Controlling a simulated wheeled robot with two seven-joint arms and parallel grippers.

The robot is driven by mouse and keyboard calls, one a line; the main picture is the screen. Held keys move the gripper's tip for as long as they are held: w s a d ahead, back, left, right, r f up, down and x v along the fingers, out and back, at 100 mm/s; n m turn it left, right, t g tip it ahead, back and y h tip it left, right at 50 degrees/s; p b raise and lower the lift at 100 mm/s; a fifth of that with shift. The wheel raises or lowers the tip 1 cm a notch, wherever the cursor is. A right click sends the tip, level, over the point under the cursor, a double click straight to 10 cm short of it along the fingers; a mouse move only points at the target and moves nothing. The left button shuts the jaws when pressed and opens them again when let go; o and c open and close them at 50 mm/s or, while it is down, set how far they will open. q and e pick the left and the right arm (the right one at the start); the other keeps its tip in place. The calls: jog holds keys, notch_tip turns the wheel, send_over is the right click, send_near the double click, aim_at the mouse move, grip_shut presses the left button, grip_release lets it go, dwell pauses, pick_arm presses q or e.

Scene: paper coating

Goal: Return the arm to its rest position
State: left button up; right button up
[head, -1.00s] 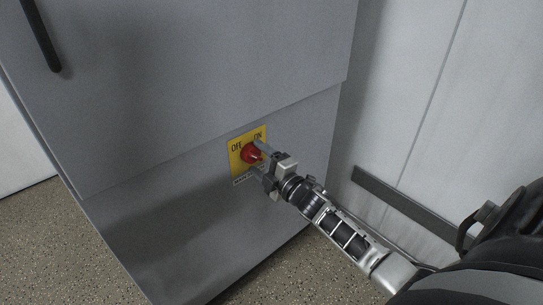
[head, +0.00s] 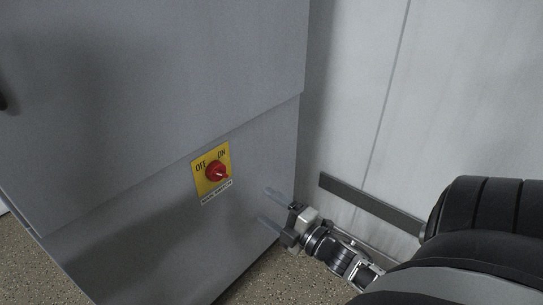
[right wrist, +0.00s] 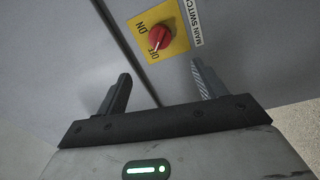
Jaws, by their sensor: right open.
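My right gripper (head: 270,208) is open and empty in the head view, to the lower right of the main switch and apart from it. Its two fingers point toward the grey cabinet (head: 120,130). The main switch has a red knob (head: 215,170) on a yellow plate (head: 201,186) marked OFF and ON. In the right wrist view the red knob (right wrist: 159,38) lies beyond the spread fingers (right wrist: 160,92), with nothing between them. My left gripper is not in view.
The cabinet's right edge stands close to my right gripper. A pale wall (head: 430,90) with a dark skirting strip (head: 365,203) is at the right. Speckled floor (head: 262,280) shows below. A black handle shows partly at the left edge.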

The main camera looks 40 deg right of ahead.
pick_arm(q)
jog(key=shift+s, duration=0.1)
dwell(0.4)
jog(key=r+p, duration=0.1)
jog(key=p, duration=0.1)
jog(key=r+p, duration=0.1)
jog(key=p, duration=0.2)
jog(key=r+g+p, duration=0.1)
jog(key=p, duration=0.2)
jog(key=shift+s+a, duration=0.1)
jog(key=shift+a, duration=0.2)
pick_arm(e)
jog(key=s+a+r+m+g+y, duration=0.1)
jog(key=s+a+m+g, duration=0.3)
jog(key=a+m, duration=0.3)
jog(key=s+a+r+m+g+y, duration=0.1)
jog(key=s+a+m+g, duration=0.3)
jog(key=a, duration=1.1)
jog(key=s+m, duration=0.1)
jog(key=m, duration=0.2)
jog(key=shift+s+a+r+m, duration=0.15)
jog(key=shift+a+r+m, duration=0.05)
jog(key=shift+m, duration=0.2)
